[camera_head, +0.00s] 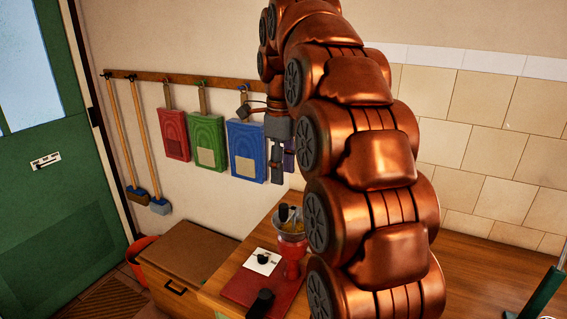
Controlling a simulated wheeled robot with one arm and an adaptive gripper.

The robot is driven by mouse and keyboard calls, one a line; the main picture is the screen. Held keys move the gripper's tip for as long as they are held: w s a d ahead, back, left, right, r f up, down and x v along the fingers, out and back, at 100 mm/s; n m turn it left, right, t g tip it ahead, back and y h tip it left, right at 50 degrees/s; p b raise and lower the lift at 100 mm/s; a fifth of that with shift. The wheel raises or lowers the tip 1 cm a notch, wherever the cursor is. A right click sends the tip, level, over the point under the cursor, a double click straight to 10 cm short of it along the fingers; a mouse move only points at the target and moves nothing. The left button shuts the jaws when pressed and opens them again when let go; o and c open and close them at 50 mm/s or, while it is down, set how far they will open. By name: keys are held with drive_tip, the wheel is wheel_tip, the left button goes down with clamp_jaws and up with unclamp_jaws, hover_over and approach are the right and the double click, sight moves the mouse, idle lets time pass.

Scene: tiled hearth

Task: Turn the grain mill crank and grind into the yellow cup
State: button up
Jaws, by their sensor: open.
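A red grain mill (293,263) with a grey hopper (292,236) stands upright on the wooden counter, close to the left side of my arm. Yellowish grain shows in the hopper. Small dark parts stick up at the hopper's rim; I cannot tell whether one is the crank's grip. I do not make out the yellow cup; my large copper arm covers much of the counter. My gripper (283,163) is open and empty, pointing down. In the picture it is above the mill and apart from it, in front of the wall by the blue bag.
A red mat (245,286) on the counter bears a white card with a black knob (264,259) and a black object (262,302). A lidded wooden chest (187,250) stands left. Bags and brooms hang from a wall rail (180,78). A green post (543,292) stands at right.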

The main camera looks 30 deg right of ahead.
sight(286, 205)
drive_tip(key=shift+f+b, duration=4.45)
drive_tip(key=shift+b, duration=0.1)
drive_tip(key=shift+r, duration=0.25)
drive_tip(key=shift+f, duration=0.2)
clamp_jaws()
drive_tip(key=shift+s+d, duration=0.2)
drive_tip(key=s+d, duration=0.2)
drive_tip(key=d, duration=0.3)
drive_tip(key=shift+s+d, duration=0.15)
drive_tip(key=shift+d, duration=0.2)
